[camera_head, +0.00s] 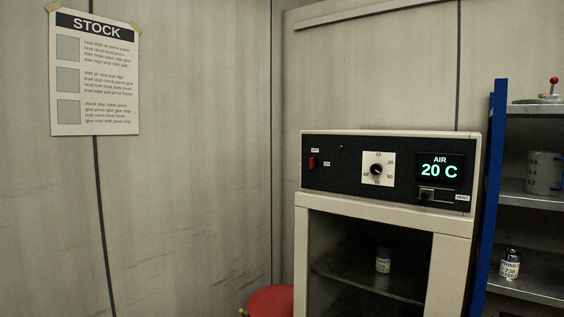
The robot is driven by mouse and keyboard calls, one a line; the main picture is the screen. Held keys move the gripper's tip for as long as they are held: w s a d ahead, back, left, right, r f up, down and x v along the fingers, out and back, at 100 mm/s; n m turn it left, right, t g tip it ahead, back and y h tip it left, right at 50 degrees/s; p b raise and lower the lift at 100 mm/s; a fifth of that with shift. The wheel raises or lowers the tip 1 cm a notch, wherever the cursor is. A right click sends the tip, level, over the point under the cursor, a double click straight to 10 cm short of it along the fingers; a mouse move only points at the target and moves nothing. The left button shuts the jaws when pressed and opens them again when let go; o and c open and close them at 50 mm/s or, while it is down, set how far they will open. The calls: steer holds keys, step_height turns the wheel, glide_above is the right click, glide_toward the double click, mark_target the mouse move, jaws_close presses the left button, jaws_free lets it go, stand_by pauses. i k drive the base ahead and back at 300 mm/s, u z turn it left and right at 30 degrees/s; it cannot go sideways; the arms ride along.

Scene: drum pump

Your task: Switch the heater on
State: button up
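The heater is a cream cabinet (302,240) at the right of the head view, with a black control panel (330,181) on top. A small red switch (311,163) sits at the panel's left, with one label above it and one to its lower right. I cannot tell its position for sure. A dial (377,169) on a white plate is in the middle. The display (440,168) reads "AIR 20 C". A slider labelled VENT (428,195) is below it. A small dark indicator (340,147) looks unlit. My gripper is not in view.
A small can (383,260) stands on a shelf inside the cabinet. To the right is a blue-framed shelf unit (490,200) with a grey jug (542,173) and a labelled bottle (510,264). A red round object (271,302) is at the cabinet's lower left. A STOCK sheet (95,75) hangs on the wall.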

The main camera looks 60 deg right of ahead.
mark_target(314, 163)
steer(key=u, duration=1.75)
steer(key=k, duration=1.95)
steer(key=z, duration=1.15)
